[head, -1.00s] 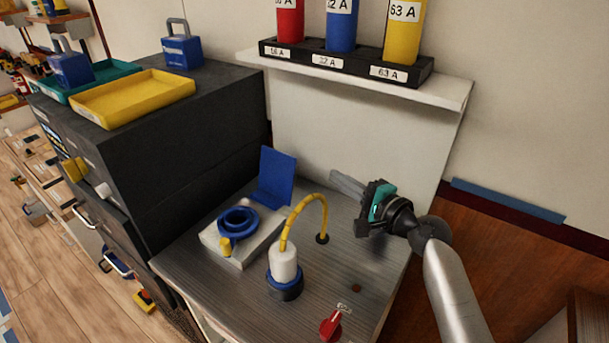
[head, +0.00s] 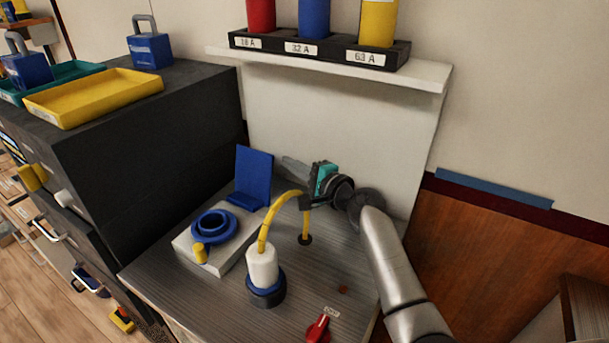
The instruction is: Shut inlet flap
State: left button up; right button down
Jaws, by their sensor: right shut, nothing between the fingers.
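The inlet is a white box (head: 190,245) with a blue round socket (head: 213,226) on the grey table. Its blue flap (head: 253,175) stands open, upright at the back of the box. My right gripper (head: 290,164) is shut and empty, pointing left, just right of the flap's upper part. A small gap seems to show between fingertips and flap; depth is hard to judge. My left gripper is not in view.
A white and blue plug (head: 263,268) stands in front of the inlet, its yellow cable (head: 276,213) arching to the table under my right gripper. A red knob (head: 319,328) is at the front. A shelf (head: 425,75) with coloured cylinders is above.

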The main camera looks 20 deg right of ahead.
aim_at(252, 176)
jog(key=a, duration=0.1)
jog(key=s+a+p, duration=0.1)
jog(key=a+r, duration=0.1)
jog(key=shift+s+a+p, duration=0.2)
jog(key=shift+s+p, duration=0.1)
jog(key=shift+s, duration=0.05)
dwell(0.3)
